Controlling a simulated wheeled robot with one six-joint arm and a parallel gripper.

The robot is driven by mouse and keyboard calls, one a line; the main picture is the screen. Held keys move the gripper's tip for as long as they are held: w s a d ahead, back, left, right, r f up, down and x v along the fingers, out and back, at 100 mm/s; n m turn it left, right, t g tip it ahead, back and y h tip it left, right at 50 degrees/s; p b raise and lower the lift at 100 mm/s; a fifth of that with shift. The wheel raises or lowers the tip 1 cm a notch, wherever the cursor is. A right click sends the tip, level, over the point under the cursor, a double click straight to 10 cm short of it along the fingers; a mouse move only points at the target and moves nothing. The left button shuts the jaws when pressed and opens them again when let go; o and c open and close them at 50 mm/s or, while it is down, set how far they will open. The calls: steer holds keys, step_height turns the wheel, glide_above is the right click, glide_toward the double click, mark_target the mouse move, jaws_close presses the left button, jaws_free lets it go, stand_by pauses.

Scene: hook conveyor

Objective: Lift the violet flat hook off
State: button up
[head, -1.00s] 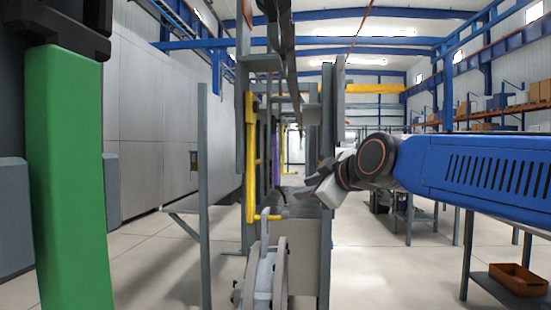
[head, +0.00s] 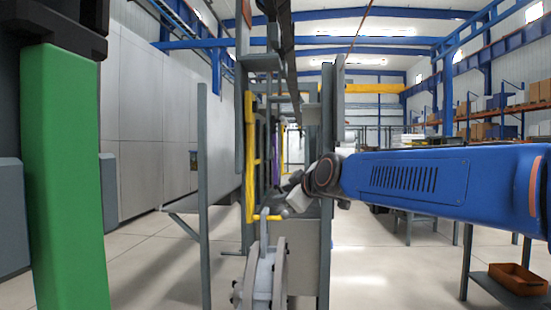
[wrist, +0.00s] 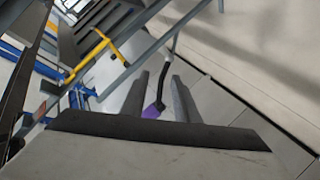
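The violet flat hook (head: 276,168) hangs under the conveyor, behind the yellow hook in the head view, and only a narrow part of it shows. In the wrist view, a violet piece (wrist: 152,110) with a dark bent rod above it shows between the two fingers. My gripper (wrist: 160,88) is open, with its fingers apart on either side of that piece in the picture. I cannot tell whether they touch it. In the head view my gripper (head: 287,192) is at the right of the violet hook, small and partly unclear.
A yellow hook (head: 250,160) hangs nearer, left of my gripper. Grey posts (head: 326,230) and a panel stand close by my arm. A grey wheeled part (head: 262,275) stands below. Orange bin (head: 517,278) on a right-hand table. Open floor lies between.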

steer(key=x, duration=0.5)
steer(key=shift+a, duration=0.1)
jaws_close()
